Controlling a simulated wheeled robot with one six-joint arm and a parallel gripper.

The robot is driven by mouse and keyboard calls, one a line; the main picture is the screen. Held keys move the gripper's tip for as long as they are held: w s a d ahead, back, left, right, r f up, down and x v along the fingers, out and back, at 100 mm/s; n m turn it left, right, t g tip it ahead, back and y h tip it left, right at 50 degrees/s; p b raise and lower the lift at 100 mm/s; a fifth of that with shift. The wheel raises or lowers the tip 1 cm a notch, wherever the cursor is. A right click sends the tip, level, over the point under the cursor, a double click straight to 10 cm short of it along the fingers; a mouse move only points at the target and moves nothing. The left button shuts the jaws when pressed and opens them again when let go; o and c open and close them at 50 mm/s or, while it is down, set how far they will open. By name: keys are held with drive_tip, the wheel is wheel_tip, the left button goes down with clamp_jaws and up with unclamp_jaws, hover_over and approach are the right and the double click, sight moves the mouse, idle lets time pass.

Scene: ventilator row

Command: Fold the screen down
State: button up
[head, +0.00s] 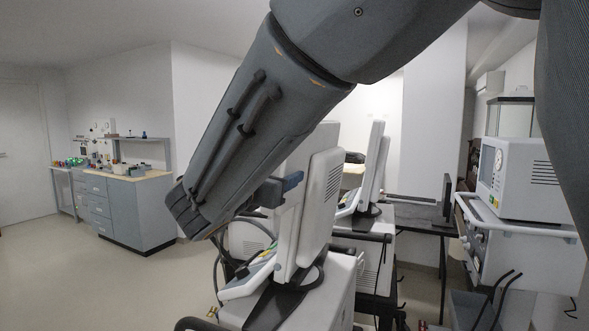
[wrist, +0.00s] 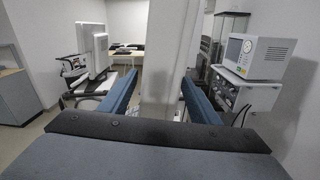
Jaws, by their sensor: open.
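The nearest ventilator's screen (head: 322,195) is a pale upright panel with a vented back housing, standing nearly vertical above its white body (head: 310,295). In the head view its back faces right and its front is mostly hidden. In the wrist view my gripper (wrist: 158,82) is open, and the screen (wrist: 163,45) stands edge-on between the two blue fingers. The right finger is very close to the screen; I cannot tell if it touches. A gap shows on the left.
A second ventilator with an upright screen (head: 374,165) stands just behind. A white monitor unit (head: 520,178) sits on a cart at right. A grey cabinet (head: 135,205) stands at the left wall. The floor (head: 95,285) at left is clear.

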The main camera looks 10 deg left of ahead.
drive_tip(key=shift+x, duration=1.15)
drive_tip(key=c, duration=1.4)
clamp_jaws()
